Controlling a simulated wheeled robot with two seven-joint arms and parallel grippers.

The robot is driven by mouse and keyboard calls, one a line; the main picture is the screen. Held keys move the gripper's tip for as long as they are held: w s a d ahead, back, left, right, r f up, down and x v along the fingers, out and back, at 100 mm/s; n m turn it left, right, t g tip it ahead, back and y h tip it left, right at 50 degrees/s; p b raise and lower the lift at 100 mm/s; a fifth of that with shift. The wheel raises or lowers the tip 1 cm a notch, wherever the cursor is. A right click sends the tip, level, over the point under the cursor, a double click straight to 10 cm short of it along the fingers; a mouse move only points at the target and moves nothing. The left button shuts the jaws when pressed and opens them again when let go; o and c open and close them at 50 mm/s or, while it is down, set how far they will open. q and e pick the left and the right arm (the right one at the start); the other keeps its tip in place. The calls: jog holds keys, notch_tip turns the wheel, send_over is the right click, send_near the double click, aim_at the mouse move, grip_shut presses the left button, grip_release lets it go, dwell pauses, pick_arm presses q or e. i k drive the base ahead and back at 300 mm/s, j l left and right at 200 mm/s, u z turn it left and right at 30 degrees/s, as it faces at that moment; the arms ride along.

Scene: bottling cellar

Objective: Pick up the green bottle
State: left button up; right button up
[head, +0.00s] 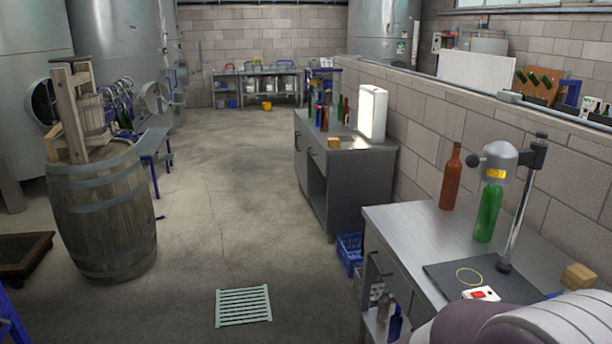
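A green bottle (488,212) stands upright on the metal-topped workbench (410,222) at the right. Its upper end is hidden behind the grey head (497,163) of a stand with a tilted post. A brown bottle (451,178) stands upright to its left and a little farther back, apart from it. Neither of my grippers is in view. A part of my own arm shows at the bottom right corner, in front of the near end of the workbench.
The stand's dark base (447,278), a red-switched white box (481,294) and a wooden block (578,276) are on the near bench. A block wall (480,125) runs behind. Farther back, a second cabinet (345,180) holds several bottles and a lit panel (372,112). A barrel (100,215) stands left; the middle floor is clear.

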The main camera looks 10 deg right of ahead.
aim_at(491, 201)
jog(key=i, duration=2.05)
